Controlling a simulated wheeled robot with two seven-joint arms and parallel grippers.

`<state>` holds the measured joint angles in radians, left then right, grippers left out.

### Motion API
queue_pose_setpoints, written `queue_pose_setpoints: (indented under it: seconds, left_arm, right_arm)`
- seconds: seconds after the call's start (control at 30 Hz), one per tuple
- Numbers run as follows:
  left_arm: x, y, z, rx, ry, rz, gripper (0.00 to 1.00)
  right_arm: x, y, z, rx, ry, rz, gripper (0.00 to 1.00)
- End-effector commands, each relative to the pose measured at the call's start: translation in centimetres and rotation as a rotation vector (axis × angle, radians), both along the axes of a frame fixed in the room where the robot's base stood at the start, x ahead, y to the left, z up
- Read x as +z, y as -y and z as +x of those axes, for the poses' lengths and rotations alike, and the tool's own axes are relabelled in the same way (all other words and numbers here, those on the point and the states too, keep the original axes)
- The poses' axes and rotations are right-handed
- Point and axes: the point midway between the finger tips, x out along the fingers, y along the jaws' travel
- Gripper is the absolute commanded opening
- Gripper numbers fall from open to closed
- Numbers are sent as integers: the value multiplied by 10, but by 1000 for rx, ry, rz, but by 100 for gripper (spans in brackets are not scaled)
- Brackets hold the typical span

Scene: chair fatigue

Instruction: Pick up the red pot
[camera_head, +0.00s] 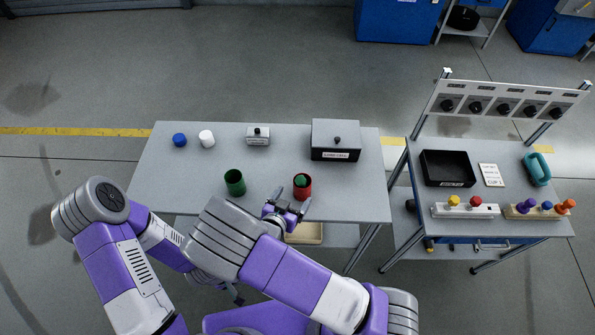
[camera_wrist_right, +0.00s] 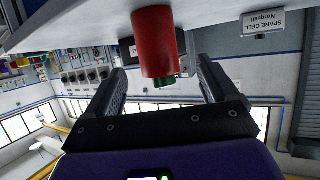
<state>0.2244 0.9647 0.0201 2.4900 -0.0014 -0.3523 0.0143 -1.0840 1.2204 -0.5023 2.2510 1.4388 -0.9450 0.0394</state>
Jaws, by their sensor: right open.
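The red pot (camera_head: 304,194) stands upright near the front edge of the grey table, with something green inside its top. My right gripper (camera_head: 292,201) is open at the pot's near side, its fingers pointing towards it. In the right wrist view, which is upside down, the red pot (camera_wrist_right: 155,38) is between the fingertips' directions, its rim end close to them. A gap shows on each side, and nothing is gripped. My left arm is folded at the left; only a small dark part of what may be its gripper shows below my right arm.
A green pot (camera_head: 235,182) stands left of the red pot. A blue cap (camera_head: 179,140), a white cylinder (camera_head: 207,139), a small grey box (camera_head: 258,136) and a larger grey box (camera_head: 335,140) are behind. A second table (camera_head: 500,232) with a black tray (camera_head: 447,168) is at right.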

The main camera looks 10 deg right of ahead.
Motion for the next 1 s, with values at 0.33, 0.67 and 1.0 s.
queue_pose_setpoints:
  seconds: [0.33, 0.67, 1.0]
  left_arm:
    - [-6, 0, -1, 0, -2, 0, 43]
    - [-12, 0, 0, 1, -1, 0, 43]
    - [-12, 0, 0, 1, -1, 0, 43]
  right_arm:
    - [-15, 20, 22, -4, 0, -2, 87]
    - [-33, 45, 50, -1, 0, 1, 87]
    - [-33, 46, 51, 0, -1, 1, 73]
